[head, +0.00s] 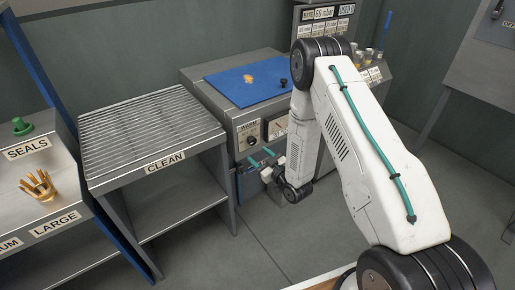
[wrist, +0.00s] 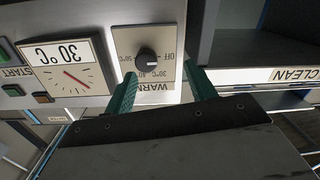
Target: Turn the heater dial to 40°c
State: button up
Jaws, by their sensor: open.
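The heater dial (wrist: 147,62) is a round black knob on a pale plate, upside down in the wrist view. Around it are OFF, 30, 40 and 50°C marks; its pale pointer mark appears turned toward OFF. The plate's heading, partly hidden, begins WARM. In the head view the dial (head: 251,141) is on the front of the grey cabinet. My gripper (wrist: 162,82) is open, with teal fingers apart just short of the plate and nothing between them. In the head view my gripper (head: 262,159) is in front of the panel, just below the dial.
Beside the dial plate is a gauge reading 30°C (wrist: 65,65) with a red needle. START and other buttons are beyond it. A slatted rack labelled CLEAN (head: 150,125) stands left of the cabinet. A blue mat (head: 235,90) lies on top.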

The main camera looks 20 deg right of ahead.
aim_at(254, 142)
jog(key=shift+t, duration=0.3)
jog(key=w, duration=0.6)
jog(key=shift+d+r, duration=0.25)
jog(key=shift+r, duration=0.15)
jog(key=shift+x, duration=0.8)
jog(key=c, duration=1)
jog(key=shift+d, duration=0.1)
